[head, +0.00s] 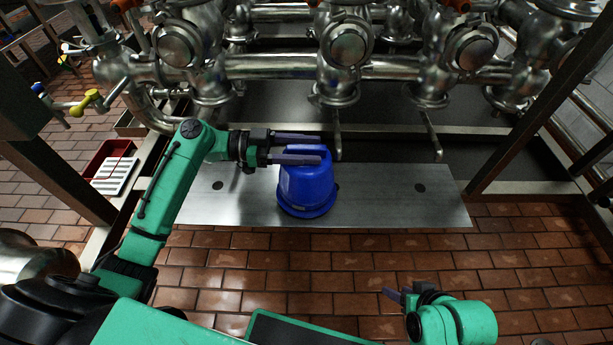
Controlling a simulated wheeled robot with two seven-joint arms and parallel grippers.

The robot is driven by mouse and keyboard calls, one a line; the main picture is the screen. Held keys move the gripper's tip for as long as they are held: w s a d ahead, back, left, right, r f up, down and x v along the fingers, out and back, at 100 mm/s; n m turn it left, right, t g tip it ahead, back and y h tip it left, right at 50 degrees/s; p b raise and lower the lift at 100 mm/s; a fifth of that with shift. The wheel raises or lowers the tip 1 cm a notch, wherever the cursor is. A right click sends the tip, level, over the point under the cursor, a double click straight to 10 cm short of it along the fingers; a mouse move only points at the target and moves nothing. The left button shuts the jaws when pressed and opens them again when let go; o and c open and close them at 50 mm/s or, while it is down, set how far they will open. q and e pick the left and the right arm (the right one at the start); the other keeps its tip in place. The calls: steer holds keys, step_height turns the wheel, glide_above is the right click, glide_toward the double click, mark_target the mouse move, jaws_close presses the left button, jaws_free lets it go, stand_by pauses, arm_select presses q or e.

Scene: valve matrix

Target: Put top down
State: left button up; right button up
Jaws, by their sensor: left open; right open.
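The blue top (308,188) is a rounded blue cap with a wider rim at its base. It stands upright on the metal plate (400,208) in the middle of the head view. My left gripper (322,146) reaches in from the left, its two fingers pointing right at the upper part of the top. It is open, with the nearer finger in front of or over the top's upper end; I cannot tell whether it touches. My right gripper (388,293) is low at the right, apart from the top, over the tiled floor, and only part of its fingers shows.
Steel pipes and valves (345,50) run across the back above the plate. Dark frame posts (545,95) stand at left and right. A red crate (108,165) with a white rack lies at the left. The brick-tiled floor (300,270) in front of the plate is clear.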

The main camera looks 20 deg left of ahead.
arm_select(q)
jaws_close()
stand_by(1.4)
